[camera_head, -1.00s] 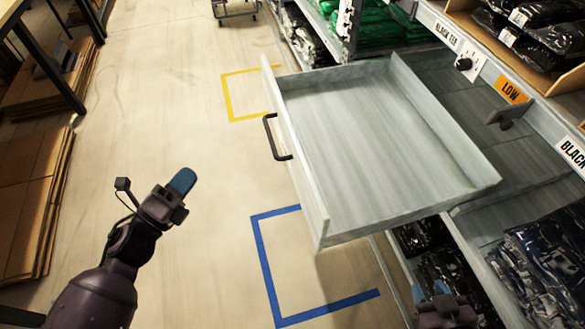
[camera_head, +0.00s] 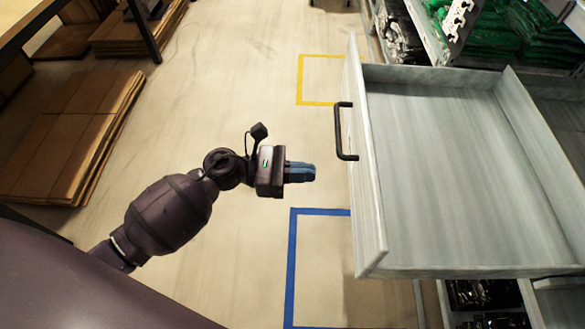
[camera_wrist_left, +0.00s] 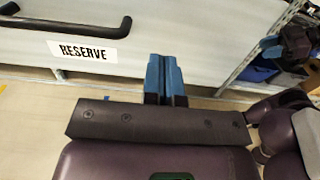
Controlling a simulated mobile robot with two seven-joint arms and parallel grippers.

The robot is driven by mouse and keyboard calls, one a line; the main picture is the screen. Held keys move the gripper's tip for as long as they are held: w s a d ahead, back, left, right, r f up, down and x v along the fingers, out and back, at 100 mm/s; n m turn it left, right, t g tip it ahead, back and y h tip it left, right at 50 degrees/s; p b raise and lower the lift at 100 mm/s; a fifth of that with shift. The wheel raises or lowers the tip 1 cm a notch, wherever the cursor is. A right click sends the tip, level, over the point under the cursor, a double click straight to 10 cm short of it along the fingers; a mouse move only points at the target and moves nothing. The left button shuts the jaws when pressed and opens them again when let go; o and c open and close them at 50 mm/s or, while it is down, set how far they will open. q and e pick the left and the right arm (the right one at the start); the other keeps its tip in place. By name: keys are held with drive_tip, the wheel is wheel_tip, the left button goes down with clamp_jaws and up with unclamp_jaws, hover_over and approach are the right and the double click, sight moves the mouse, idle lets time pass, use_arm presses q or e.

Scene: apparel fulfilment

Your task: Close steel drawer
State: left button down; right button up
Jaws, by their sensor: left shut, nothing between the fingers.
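The steel drawer (camera_head: 450,180) stands pulled out from the shelving at the right of the head view, and its inside is empty. A dark bar handle (camera_head: 341,132) is on its front panel. My left gripper (camera_head: 314,172) is shut and empty, pointing at the drawer front from the left, below the handle in the picture and apart from the panel. In the left wrist view the blue fingertips (camera_wrist_left: 163,62) are together before the front panel (camera_wrist_left: 200,40), right of the handle (camera_wrist_left: 100,26) and a "RESERVE" label (camera_wrist_left: 82,51). My right gripper (camera_wrist_left: 297,42) shows small at the right; its jaws are unclear.
Shelving with green bagged garments (camera_head: 500,30) stands behind the drawer. Black packed garments (camera_head: 488,295) lie below it. Flat cardboard stacks (camera_head: 75,140) lie at the left. Blue tape (camera_head: 291,265) and yellow tape (camera_head: 299,80) mark the open floor between.

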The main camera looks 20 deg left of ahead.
sight(361, 175)
use_arm(q)
drive_tip(key=x, duration=0.9)
drive_tip(key=shift+f, duration=0.1)
